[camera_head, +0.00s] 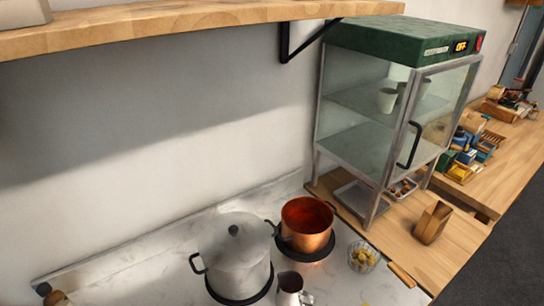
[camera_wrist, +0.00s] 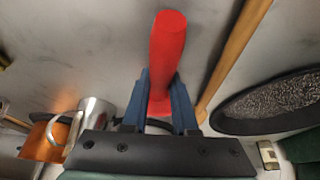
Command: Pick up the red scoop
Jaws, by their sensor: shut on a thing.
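In the wrist view, the red scoop (camera_wrist: 167,45) shows as a smooth, rounded red length between the two blue fingers of my gripper (camera_wrist: 160,80). My gripper is shut on it. The red part reaches out past the fingertips toward the top of the picture. A little red also shows lower down between the fingers. The rest of the scoop's shape is not clear, hidden by the fingers and the dark gripper body. Neither the scoop nor my gripper shows in the head view.
The head view shows a grey lidded pot (camera_head: 235,255), a copper pot (camera_head: 307,225), a metal pitcher (camera_head: 289,289) and a glass bowl (camera_head: 362,258) close together on marble. A glass cabinet (camera_head: 385,120) stands behind, right. The wrist view shows a wooden stick (camera_wrist: 235,55) and dark round pan (camera_wrist: 270,100).

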